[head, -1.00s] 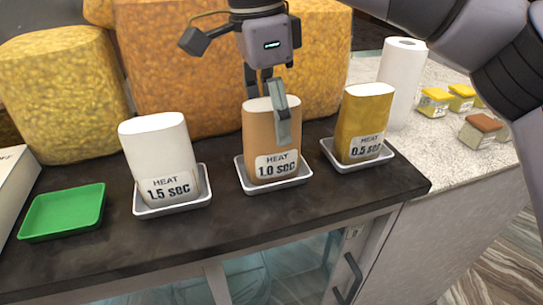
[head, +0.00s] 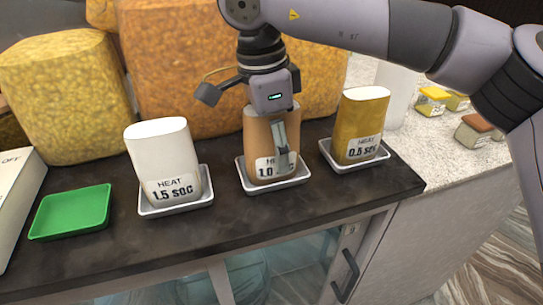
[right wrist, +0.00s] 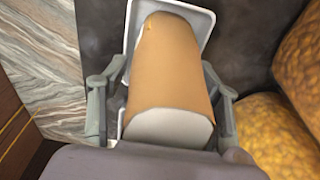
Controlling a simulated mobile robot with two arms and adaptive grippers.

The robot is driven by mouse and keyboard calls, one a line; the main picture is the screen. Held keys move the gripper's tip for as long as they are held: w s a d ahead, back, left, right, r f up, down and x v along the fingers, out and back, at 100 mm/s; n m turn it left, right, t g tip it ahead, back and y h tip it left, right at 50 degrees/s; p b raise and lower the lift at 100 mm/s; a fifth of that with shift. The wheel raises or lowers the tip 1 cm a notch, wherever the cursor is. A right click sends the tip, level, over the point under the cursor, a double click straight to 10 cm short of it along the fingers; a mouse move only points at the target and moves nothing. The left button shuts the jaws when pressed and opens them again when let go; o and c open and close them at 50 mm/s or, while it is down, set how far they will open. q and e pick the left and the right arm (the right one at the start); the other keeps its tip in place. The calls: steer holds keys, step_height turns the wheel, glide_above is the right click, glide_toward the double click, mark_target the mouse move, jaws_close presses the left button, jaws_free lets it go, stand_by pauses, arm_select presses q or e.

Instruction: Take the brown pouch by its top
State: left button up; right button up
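The brown pouch (head: 258,145) stands upright in the middle white tray (head: 247,188), with a "HEAT 1.0" label partly covered by a finger. My right gripper (head: 268,142) comes down over it from above. One finger passes in front of the pouch; the other is hidden behind it. In the right wrist view the pouch (right wrist: 170,75) lies between the two spread fingers of the gripper (right wrist: 162,90), with a gap visible on the left side. The gripper is open around the pouch. My left gripper is not in view.
A white pouch (head: 160,150) stands in a tray at left, and a mustard pouch (head: 360,120) in a tray at right. A green tray (head: 70,212) lies far left. Large yellow-orange blocks (head: 175,70) stand close behind. A white roll (head: 398,90) stands at right.

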steer(key=c, duration=0.9)
steer(key=shift+r, duration=0.1)
